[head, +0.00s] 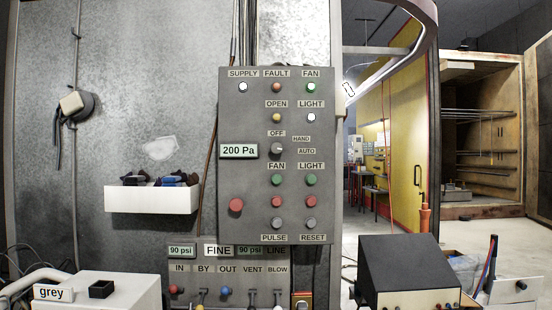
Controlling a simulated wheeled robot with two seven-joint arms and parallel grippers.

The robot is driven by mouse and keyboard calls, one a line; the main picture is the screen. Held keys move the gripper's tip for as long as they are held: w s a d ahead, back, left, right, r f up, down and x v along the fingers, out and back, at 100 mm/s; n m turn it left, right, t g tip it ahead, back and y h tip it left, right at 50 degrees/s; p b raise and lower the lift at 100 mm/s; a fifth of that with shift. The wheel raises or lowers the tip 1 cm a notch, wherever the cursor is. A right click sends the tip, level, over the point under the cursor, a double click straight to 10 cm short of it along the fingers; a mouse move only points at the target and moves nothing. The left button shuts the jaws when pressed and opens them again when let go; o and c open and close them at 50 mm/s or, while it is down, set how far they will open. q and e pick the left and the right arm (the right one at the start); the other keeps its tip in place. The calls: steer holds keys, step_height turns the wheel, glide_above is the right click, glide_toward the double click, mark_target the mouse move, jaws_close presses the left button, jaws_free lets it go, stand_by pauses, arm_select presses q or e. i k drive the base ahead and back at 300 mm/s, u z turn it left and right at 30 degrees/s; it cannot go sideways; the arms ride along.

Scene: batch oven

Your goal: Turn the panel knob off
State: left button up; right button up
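The panel knob (277,149) is a small round grey selector in the middle of the grey control panel (234,110). The labels OFF, HAND and AUTO sit around it, with OFF above and HAND and AUTO to its right. A pale mark shows on its face, but it is too small to tell which label it points at. Nothing touches the knob or covers it. Neither of my grippers is in view.
Lamps and buttons surround the knob, including a large red button (236,205) at lower left. A white shelf (150,200) juts out left of the panel. A dark box (410,270) stands at lower right, and a white box (120,285) at lower left.

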mark_target(277, 148)
steer(key=z, duration=0.75)
steer(key=k, duration=0.2)
steer(key=u, duration=1.6)
steer(key=i, duration=1.1)
steer(key=z, duration=0.2)
